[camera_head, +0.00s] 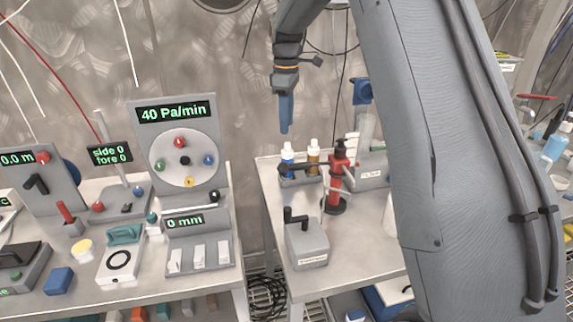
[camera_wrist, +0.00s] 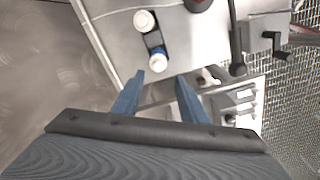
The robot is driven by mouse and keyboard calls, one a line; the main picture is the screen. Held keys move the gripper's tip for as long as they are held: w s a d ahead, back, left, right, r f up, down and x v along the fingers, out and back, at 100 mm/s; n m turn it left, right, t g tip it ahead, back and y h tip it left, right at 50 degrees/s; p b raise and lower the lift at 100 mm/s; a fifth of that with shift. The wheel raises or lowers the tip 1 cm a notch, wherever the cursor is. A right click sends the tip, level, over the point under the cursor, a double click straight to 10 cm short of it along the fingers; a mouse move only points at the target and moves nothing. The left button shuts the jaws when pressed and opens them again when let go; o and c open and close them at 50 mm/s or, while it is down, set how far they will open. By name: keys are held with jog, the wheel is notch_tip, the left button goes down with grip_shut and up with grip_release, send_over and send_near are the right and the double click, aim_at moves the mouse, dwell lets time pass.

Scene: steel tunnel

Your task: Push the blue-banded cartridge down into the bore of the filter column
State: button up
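The blue-banded cartridge (camera_head: 288,156) has a white top and stands upright in a small grey holder (camera_head: 297,181) on the right-hand bench. In the wrist view, the blue-banded cartridge (camera_wrist: 158,60) lies just beyond my fingertips, roughly between them in the picture. A second cartridge with an amber band (camera_head: 313,157) stands beside it. The red column (camera_head: 338,178) on a round black base, probably the filter column, stands right of the holder; its bore cannot be seen. My gripper (camera_head: 285,128) hangs above the holder. Its blue fingers (camera_wrist: 160,82) are apart and empty.
A grey box with a black crank (camera_head: 307,243) stands at the bench front. A gap separates this bench from the left bench, which holds a dial panel (camera_head: 180,150). My arm covers the bench's right part.

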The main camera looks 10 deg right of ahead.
aim_at(287, 144)
jog(key=shift+f, duration=0.85)
jog(key=shift+w+d+f+p, duration=0.1)
jog(key=shift+f+p, duration=0.6)
jog(key=shift+f, duration=0.7)
jog(key=shift+w+d+f+p, duration=0.1)
jog(key=shift+f+p, duration=0.55)
jog(key=shift+f, duration=0.7)
grip_shut()
